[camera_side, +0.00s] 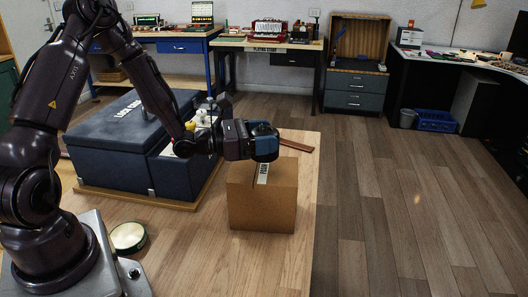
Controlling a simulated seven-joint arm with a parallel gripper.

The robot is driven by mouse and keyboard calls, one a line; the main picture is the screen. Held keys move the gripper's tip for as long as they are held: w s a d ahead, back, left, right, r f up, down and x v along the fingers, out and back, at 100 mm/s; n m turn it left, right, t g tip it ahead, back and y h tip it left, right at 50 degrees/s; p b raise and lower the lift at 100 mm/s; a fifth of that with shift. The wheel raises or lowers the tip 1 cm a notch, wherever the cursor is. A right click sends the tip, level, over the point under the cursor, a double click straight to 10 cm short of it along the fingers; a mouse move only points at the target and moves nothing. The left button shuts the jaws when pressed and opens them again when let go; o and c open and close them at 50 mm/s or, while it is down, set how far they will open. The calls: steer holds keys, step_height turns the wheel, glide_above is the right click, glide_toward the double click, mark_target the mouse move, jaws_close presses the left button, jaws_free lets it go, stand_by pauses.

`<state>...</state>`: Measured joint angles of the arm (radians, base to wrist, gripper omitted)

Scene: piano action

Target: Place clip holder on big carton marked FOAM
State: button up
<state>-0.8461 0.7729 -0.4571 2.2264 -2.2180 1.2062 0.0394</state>
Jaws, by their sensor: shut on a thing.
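The big carton (262,207) is a brown cardboard box standing on the wooden bench top, with a white lettered label on its top edge and front. My gripper (264,146) is right above the carton's top, pointing to the right. It is shut on the clip holder, of which little can be made out against the dark and blue gripper parts. I cannot tell whether the held thing touches the carton.
A large dark blue case (117,135) with white lettering stands behind and left of the carton. A brown flat strip (296,145) lies behind the carton. A round green-rimmed tin (127,237) lies near my base. The bench front is clear.

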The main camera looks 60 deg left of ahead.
steer(key=shift+f, duration=1.75)
steer(key=shift+f, duration=0.15)
steer(key=o, duration=1)
steer(key=shift+c, duration=0.2)
